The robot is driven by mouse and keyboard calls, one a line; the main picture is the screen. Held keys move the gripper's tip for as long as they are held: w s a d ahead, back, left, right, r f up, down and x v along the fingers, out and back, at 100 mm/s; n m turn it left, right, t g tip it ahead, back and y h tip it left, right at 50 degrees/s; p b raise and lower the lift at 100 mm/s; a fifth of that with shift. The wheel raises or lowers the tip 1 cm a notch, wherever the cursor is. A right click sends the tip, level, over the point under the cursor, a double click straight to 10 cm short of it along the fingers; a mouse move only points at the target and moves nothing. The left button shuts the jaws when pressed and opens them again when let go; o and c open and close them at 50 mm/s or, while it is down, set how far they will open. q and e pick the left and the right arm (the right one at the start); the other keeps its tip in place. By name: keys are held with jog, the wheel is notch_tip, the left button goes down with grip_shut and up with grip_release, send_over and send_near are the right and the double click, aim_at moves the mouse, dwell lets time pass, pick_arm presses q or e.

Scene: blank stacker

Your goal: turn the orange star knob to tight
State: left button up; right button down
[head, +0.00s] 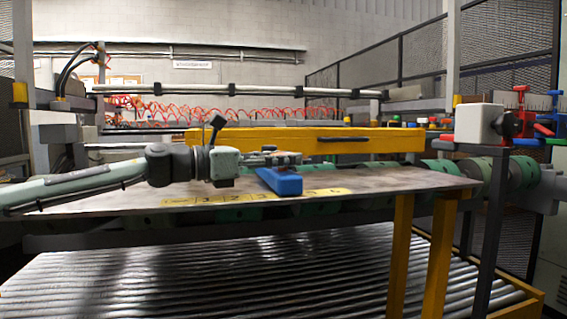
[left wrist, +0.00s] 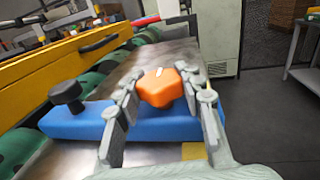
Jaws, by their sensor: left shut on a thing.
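The orange star knob (left wrist: 160,90) sits on top of a blue block in the left wrist view, with a short pale mark near its far edge. The fingers of my left gripper (left wrist: 161,82) are on either side of the knob and shut on it. In the head view my left gripper (head: 272,158) is above the blue block (head: 282,183), which rests on the metal plate; the knob cannot be made out there. A second, black knob (left wrist: 66,94) stands on the left end of the block. My right gripper is not in view.
The metal plate (head: 385,182) carries a yellow numbered strip (head: 205,201) along its front. A yellow beam (head: 290,143) with a dark handle runs behind. Shiny rollers (head: 220,275) lie below. A white box (head: 478,123) on a post and coloured clamps (head: 527,112) stand at the right.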

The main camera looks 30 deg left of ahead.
pick_arm(q)
jog(key=shift+r, duration=0.1)
jog(key=o, duration=1.2)
jog(key=shift+s+a, duration=0.1)
jog(key=shift+s, duration=0.05)
jog(key=shift+s+a, duration=0.15)
jog(key=shift+s, duration=0.25)
jog(key=v, duration=1.1)
jog(key=shift+w, duration=0.1)
